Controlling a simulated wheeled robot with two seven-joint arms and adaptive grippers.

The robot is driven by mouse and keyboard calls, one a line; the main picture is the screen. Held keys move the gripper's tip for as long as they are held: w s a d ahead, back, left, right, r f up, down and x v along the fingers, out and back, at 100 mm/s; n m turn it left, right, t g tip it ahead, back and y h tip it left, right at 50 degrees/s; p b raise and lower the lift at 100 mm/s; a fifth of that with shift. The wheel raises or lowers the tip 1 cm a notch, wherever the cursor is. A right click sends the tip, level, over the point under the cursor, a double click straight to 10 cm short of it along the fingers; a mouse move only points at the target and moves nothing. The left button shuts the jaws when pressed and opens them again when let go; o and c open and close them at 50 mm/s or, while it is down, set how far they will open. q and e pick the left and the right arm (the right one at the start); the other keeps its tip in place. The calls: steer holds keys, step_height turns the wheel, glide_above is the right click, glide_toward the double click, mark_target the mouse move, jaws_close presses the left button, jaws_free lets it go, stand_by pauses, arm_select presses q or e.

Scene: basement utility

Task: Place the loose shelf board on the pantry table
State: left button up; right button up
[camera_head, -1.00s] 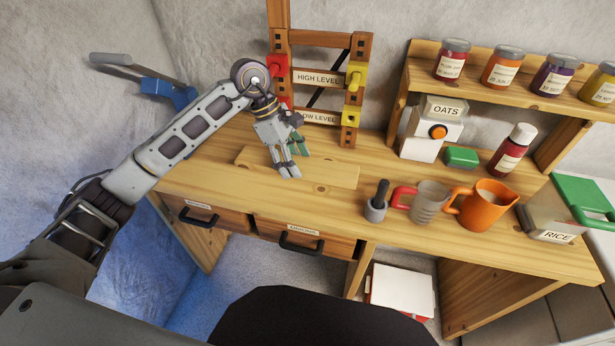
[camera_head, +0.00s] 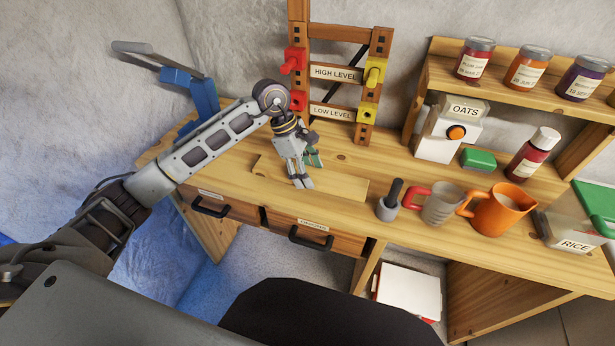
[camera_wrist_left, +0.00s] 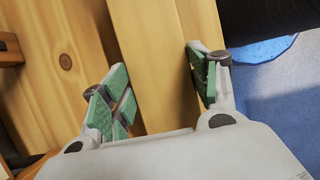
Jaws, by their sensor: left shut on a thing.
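The loose shelf board (camera_head: 342,186) is a flat, pale plank at the front left of the wooden pantry table (camera_head: 420,242). It appears to lie flat on the tabletop, its long side roughly along the front edge. My left gripper (camera_head: 307,177) points down over the board's middle and hides part of it. In the left wrist view the green-padded fingers (camera_wrist_left: 160,92) are on either side of the board (camera_wrist_left: 150,50), shut on it. I cannot tell whether the board is fully touching the table. My right gripper is not in view.
A wooden rack (camera_head: 333,74) with HIGH LEVEL and LOW LEVEL labels stands behind the board. Drawers (camera_head: 318,236) are below the front edge.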

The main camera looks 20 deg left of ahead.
arm_select(q)
steer(key=shift+f, duration=1.2)
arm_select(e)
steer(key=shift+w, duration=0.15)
arm_select(q)
steer(key=shift+f, duration=0.1)
steer(key=o, duration=1.1)
steer(key=shift+o, duration=0.2)
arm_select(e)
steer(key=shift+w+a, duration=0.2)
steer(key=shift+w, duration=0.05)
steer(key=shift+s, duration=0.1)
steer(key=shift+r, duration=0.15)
